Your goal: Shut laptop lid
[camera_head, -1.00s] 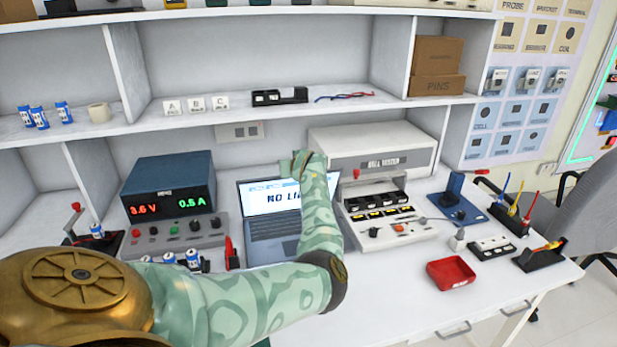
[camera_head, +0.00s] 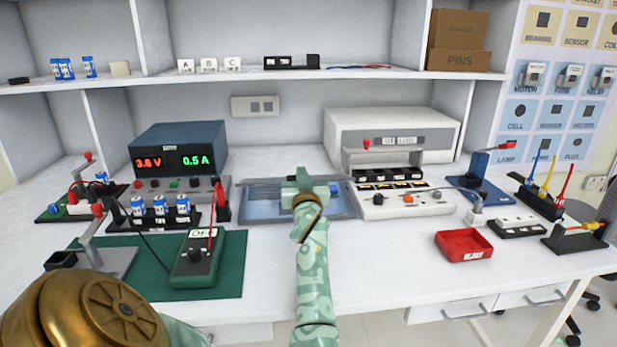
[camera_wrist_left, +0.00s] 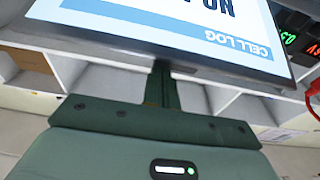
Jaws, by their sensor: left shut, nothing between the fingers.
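The laptop (camera_head: 262,210) sits on the bench in the middle of the head view. Its lid is tipped well forward and shows as a thin dark strip, with a bluish surface below it; its screen face is hidden there. In the left wrist view the lit screen (camera_wrist_left: 190,22) shows upside down, with "CELL LOG" near the lid edge. My left gripper (camera_head: 304,181) is at the lid's upper edge, near its middle. Its shut fingers (camera_wrist_left: 160,88) hold nothing and meet or overlap that edge; contact is hard to tell. My right gripper is not in view.
A power supply (camera_head: 180,157) and a battery holder (camera_head: 150,218) stand left of the laptop. A multimeter (camera_head: 197,258) lies on a green mat (camera_head: 232,275) in front left. A tester (camera_head: 393,135) stands at right, and a red tray (camera_head: 464,245) lies front right. Bench in front of the laptop is clear.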

